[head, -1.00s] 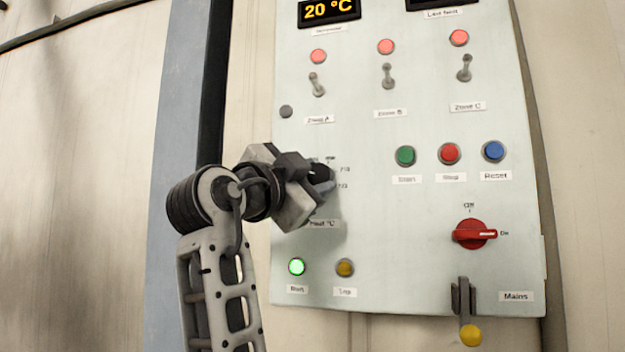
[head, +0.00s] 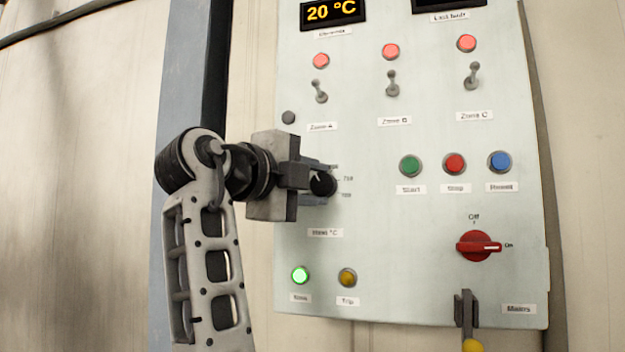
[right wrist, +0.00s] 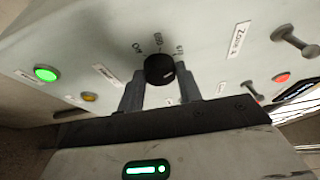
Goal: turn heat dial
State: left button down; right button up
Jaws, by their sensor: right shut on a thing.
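The heat dial (head: 323,185) is a round black knob on the pale control panel (head: 370,250), with printed scale marks around it. My right gripper (head: 318,182) reaches it from the left in the head view and is shut on it. In the right wrist view the dial (right wrist: 159,69) sits between the two grey fingertips of the gripper (right wrist: 160,92), one on each side. The fingers hide part of the dial and scale. An orange display (head: 332,11) reads 20 °C. My left gripper is not in view.
Three toggle switches stand above, including the Zone A switch (head: 319,91). A lit green lamp (head: 300,275) and a yellow lamp (head: 347,278) are below the dial. Green, red and blue buttons, a red rotary switch (head: 478,246) and a yellow-tipped lever (head: 468,320) are to the right.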

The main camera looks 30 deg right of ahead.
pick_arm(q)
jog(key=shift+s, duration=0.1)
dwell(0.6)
pick_arm(e)
jog(key=o, duration=1)
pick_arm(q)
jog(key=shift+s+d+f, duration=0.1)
pick_arm(e)
jog(key=shift+a, duration=0.15)
jog(key=shift+s+a, duration=0.15)
jog(key=shift+a, duration=0.15)
pick_arm(q)
jog(key=b, duration=0.1)
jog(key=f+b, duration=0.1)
jog(key=b, duration=0.2)
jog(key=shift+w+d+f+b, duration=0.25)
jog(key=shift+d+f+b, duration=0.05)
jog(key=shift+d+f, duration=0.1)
pick_arm(e)
jog(key=v, duration=1.5)
jog(key=shift+r, duration=0.3)
